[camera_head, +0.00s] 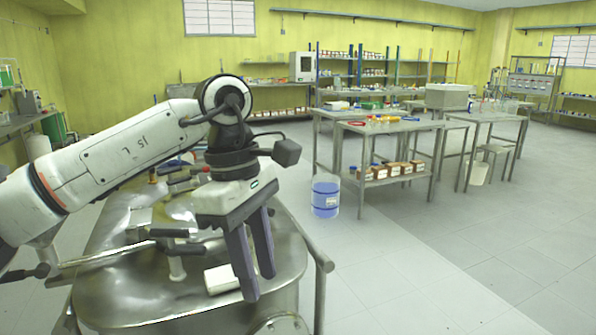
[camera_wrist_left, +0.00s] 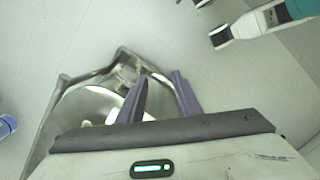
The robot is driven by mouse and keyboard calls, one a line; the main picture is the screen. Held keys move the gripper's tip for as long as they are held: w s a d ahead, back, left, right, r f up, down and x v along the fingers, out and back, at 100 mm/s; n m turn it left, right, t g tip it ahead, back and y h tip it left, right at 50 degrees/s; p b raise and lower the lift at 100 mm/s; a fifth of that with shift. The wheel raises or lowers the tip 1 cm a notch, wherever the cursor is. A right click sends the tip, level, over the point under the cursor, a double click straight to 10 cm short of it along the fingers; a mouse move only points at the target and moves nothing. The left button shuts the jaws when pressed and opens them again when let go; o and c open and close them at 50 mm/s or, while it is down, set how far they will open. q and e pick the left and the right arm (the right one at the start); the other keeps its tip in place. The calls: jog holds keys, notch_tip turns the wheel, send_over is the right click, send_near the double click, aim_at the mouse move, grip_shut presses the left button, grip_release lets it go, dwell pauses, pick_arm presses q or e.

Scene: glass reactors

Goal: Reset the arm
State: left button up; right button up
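My left arm comes in from the left in the head view and bends down at the wrist. My left gripper (camera_head: 259,287) points downward over the right part of a shiny steel vessel top (camera_head: 120,300). Its two dark fingers are apart with nothing seen between them. In the left wrist view the fingers of the left gripper (camera_wrist_left: 159,76) also stand apart and empty, with the steel vessel (camera_wrist_left: 75,105) behind and to the left. My right gripper is not recognisable in either view.
Steel fittings and a white block (camera_head: 221,279) are close to the left gripper on the vessel top. A steel rail (camera_head: 319,262) edges its right side. A blue drum (camera_head: 325,198) stands on the floor. Steel tables (camera_head: 385,126) stand farther back. The floor at right is clear.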

pick_arm(q)
jog(key=s+d+f+g+h, duration=0.3)
jog(key=s+d+f+h, duration=0.2)
jog(key=d, duration=0.4)
jog(key=s+d+r+n+g+h, duration=0.3)
jog(key=s+d+n+h, duration=0.25)
jog(key=d+h, duration=0.5)
jog(key=w+a+f+n+t+h, duration=0.1)
jog(key=w+a+n+t+h, duration=0.2)
jog(key=n+t, duration=0.65)
jog(key=w+a+n+t+h, duration=0.1)
jog(key=w+a+n+t, duration=0.2)
jog(key=w+n+t, duration=0.7)
jog(key=s+a+f+n+t+y+p, duration=0.1)
jog(key=a+f+n+t+y, duration=0.1)
jog(key=a+f+n+y, duration=0.6)
jog(key=s+a+f+n+t+y, duration=0.1)
jog(key=a+f+n+t+y, duration=0.15)
jog(key=f+n, duration=0.7)
jog(key=s+a+f+n+g+y, duration=0.4)
jog(key=s+a+f+n, duration=0.2)
jog(key=s+f, duration=0.4)
jog(key=s+a+f+n+g+y, duration=0.4)
jog(key=s+a+f+n, duration=0.3)
jog(key=s+f, duration=0.3)
jog(key=shift+f+n+g, duration=0.3)
jog(key=shift+f+n, duration=0.05)
jog(key=shift+f, duration=0.55)
